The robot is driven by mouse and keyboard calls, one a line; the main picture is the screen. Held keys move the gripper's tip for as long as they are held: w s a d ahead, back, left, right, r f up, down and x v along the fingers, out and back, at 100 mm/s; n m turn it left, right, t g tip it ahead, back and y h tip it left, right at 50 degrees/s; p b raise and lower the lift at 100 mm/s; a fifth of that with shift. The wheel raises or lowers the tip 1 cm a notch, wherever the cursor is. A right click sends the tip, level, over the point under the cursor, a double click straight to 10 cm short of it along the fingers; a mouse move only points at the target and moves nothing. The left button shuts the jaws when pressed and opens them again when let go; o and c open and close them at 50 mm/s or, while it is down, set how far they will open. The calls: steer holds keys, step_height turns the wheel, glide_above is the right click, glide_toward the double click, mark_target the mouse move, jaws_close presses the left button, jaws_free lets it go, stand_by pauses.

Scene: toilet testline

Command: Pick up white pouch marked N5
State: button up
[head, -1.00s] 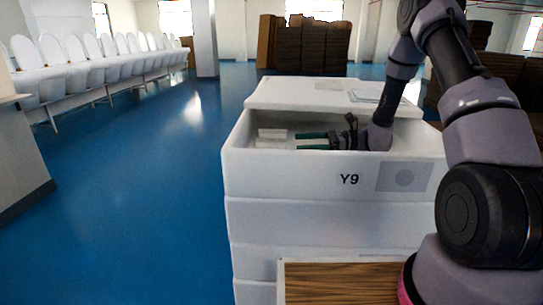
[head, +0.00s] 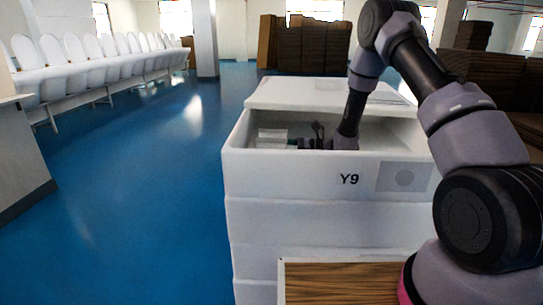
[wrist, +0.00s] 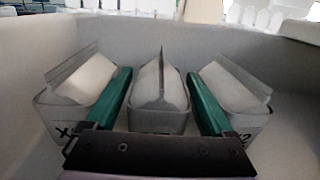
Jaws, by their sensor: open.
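My gripper (head: 305,143) is inside the top white bin marked Y9 (head: 290,165), low behind its front wall. In the wrist view my gripper (wrist: 158,76) is open, with two green fingers spread. A middle white pouch (wrist: 160,118) stands between the fingers; I cannot tell whether they touch it. Its marking is not readable. A left pouch (wrist: 75,82), with a partly hidden mark starting with X, is outside the left finger. A right pouch (wrist: 238,88), its mark partly hidden and ending in 2, is outside the right finger. No N5 mark is visible.
More white bins are stacked below, with a wooden surface (head: 340,285) in front. Blue floor (head: 130,190) is clear at left.

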steer(key=shift+a, duration=0.3)
steer(key=c, duration=1.2)
